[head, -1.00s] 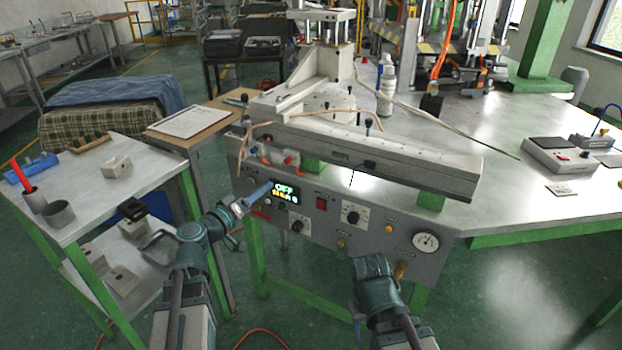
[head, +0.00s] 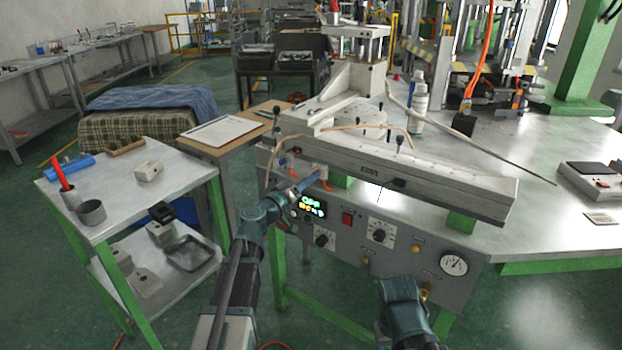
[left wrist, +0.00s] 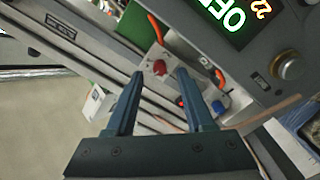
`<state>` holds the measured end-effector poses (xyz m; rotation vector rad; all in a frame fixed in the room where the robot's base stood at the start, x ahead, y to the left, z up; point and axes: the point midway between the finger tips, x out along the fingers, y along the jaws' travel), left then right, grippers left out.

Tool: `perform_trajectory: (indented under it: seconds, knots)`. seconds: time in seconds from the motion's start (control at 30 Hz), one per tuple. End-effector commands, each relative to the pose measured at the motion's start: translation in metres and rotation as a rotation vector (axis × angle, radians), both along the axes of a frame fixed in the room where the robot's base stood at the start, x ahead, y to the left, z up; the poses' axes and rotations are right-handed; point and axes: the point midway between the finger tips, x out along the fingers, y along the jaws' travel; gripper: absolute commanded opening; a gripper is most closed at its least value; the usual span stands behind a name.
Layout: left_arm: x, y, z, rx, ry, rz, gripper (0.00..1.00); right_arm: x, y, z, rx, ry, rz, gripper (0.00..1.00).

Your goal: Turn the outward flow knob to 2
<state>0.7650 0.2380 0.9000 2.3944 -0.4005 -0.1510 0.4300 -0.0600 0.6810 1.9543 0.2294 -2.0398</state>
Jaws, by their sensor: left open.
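The grey control panel (head: 400,255) carries two black knobs with white dials: a left one (head: 323,238) and a right one (head: 380,234). I cannot read their settings or tell which knob is the outward flow one. My left gripper (head: 316,174) is over the upper left of the machine, above the lit display (head: 312,207). In the left wrist view, the open fingers (left wrist: 160,72) point at a small red knob (left wrist: 160,67), which shows between the fingertips. A blue knob (left wrist: 219,107) sits to its right. My right gripper (head: 401,285) is low before the panel; its jaws are not clear.
A red switch (head: 347,219) and a pressure gauge (head: 454,263) are on the panel. A long metal rail (head: 430,185) overhangs it. A metal side table (head: 130,200) with tools stands left. Open floor lies between the table and the machine.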

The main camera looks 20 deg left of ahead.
Motion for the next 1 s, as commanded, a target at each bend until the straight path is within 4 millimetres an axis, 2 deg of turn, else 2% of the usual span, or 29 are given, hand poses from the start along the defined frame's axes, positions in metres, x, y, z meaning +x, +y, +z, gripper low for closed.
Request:
perform_trajectory:
  seconds: [0.03, 0.2, 0.57, 0.87, 1.0]
  knots:
    - [0.008, -0.001, 0.000, 0.000, 0.000, 0.000, 0.53, 0.000, 0.000, 0.000, 0.000, 0.000, 0.000, 0.50]
    - [0.019, -0.006, 0.000, 0.000, 0.000, 0.000, 0.53, 0.000, 0.000, 0.000, 0.000, 0.000, 0.000, 0.50]
    - [0.021, -0.007, 0.000, 0.000, 0.001, 0.001, 0.53, 0.000, 0.000, 0.000, 0.000, 0.000, 0.000, 0.50]
    - [0.021, -0.007, 0.000, 0.000, 0.001, 0.001, 0.01, 0.000, 0.000, 0.000, 0.000, 0.000, 0.000, 0.50]
    - [0.021, -0.007, 0.000, 0.000, 0.001, 0.001, 0.00, 0.000, 0.000, 0.000, 0.000, 0.000, 0.000, 0.50]
